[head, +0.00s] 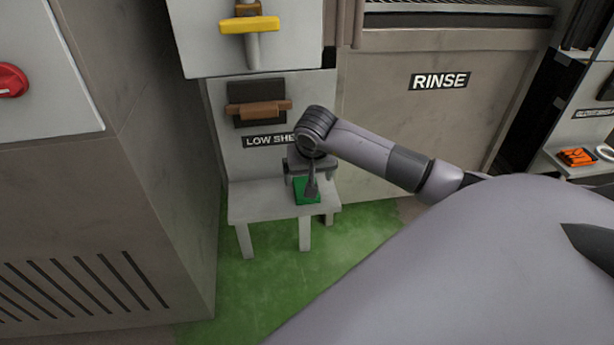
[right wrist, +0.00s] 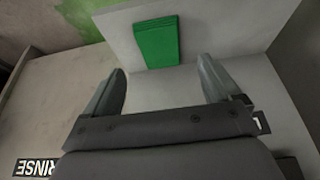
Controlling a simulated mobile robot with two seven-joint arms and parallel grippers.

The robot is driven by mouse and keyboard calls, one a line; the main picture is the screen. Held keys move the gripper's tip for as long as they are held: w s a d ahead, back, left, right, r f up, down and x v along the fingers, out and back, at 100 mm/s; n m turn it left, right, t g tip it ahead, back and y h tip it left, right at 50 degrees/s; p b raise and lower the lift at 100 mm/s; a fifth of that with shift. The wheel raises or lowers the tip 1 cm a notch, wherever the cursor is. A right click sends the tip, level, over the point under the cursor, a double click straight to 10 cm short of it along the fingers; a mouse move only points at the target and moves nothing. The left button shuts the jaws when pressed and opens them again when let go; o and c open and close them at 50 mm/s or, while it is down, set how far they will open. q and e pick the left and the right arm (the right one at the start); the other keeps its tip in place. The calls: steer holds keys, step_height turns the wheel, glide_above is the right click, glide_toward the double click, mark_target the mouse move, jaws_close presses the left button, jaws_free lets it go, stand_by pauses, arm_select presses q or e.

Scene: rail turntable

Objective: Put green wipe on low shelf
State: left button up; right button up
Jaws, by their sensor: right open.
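The green wipe (head: 304,194) lies on the top of the low shelf (head: 262,202), a small grey bench under a "LOW SHELF" label that my arm partly covers. The wipe also shows in the right wrist view (right wrist: 158,42), flat on the light shelf surface beyond my fingertips. My right gripper (head: 311,188) is just above the wipe in the head view. Its two fingers (right wrist: 164,88) are spread with nothing between them, and the wipe lies apart from them. My left gripper is not in view.
A panel with a brown handle (head: 258,109) stands behind the shelf, and a yellow handle (head: 249,25) is above it. A cabinet marked RINSE (head: 440,81) is to the right. A large cabinet wall (head: 165,120) borders the left. The green floor patch (head: 265,275) is clear.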

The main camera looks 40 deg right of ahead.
steer(key=p+v, duration=0.1)
steer(key=v, duration=0.5)
steer(key=s+a+f+m+y, duration=0.15)
steer(key=a+y, duration=0.35)
steer(key=a, duration=0.5)
steer(key=s+a+f+m+y, duration=0.1)
steer(key=s+a+m+y, duration=0.3)
steer(key=a, duration=0.6)
steer(key=s+a+r+m+y, duration=0.25)
steer(key=a+r+y, duration=0.25)
steer(key=a+y, duration=0.25)
step_height(320, 180, up, 10)
steer(key=a+m+t+y, duration=0.15)
steer(key=m+t, duration=1.05)
steer(key=m, duration=1.4)
steer(key=d+f+m+h, duration=0.4)
steer(key=f+m+h, duration=0.45)
steer(key=m, duration=1.25)
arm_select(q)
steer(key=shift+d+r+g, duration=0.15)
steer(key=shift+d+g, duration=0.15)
arm_select(e)
steer(key=s+a+f+m+g, duration=0.3)
steer(key=s+f+m+g, duration=0.1)
steer(key=m, duration=0.4)
steer(key=shift+s+a+f, duration=0.2)
steer(key=shift+s+f, duration=0.5)
steer(key=shift+s, duration=0.1)
